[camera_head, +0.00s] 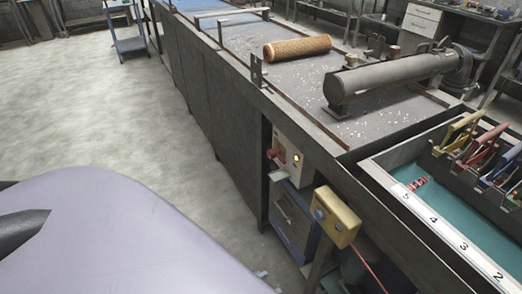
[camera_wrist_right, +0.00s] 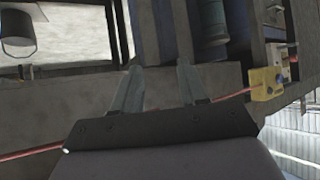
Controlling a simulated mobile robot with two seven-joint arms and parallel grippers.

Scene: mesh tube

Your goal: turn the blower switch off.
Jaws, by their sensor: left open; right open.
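In the head view a pale control panel (camera_head: 291,158) with a lit yellow lamp and a red knob is on the front side of the long bench. A yellow box (camera_head: 336,216) with a blue button and a red cable sits to its lower right. I cannot tell which of these is the blower switch. The yellow box also shows in the right wrist view (camera_wrist_right: 268,84), right of my right gripper (camera_wrist_right: 158,66), which is open and empty, apart from it.
The long dark bench (camera_head: 215,115) carries a brown mesh tube (camera_head: 297,48) and a grey metal cylinder (camera_head: 390,79). A tray with a teal floor (camera_head: 455,222) and coloured-handled tools is at the right. A blue cart (camera_head: 128,45) stands far back. Floor left of the bench is clear.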

